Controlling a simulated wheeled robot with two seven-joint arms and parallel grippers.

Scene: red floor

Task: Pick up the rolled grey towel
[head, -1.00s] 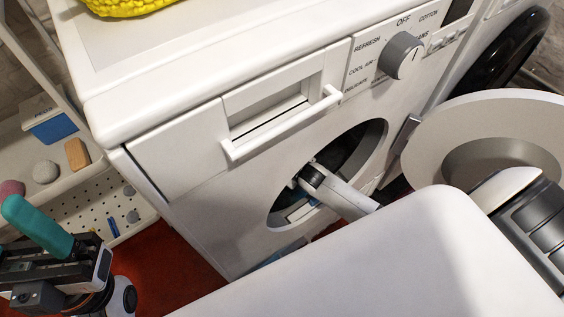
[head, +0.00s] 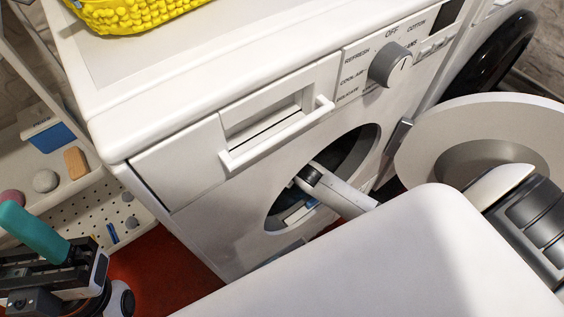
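I do not make out a rolled grey towel in the head view. My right arm reaches through the open round door of the white washing machine (head: 190,240). My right gripper (head: 296,204) is in the drum opening, mostly hidden by the rim and shadow, so its fingers and anything between them cannot be made out. My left gripper (head: 50,272) is at the lower left, outside the machine. A teal rounded object (head: 33,232) shows at it; I cannot tell whether the fingers are closed on it.
The machine's round door (head: 425,150) stands open to the right. A yellow basket (head: 140,12) sits on top. At left, a white shelf (head: 75,188) holds a blue-and-white box (head: 52,135), a tan block (head: 76,162) and rounded stones (head: 45,180). Red floor (head: 150,272) shows between.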

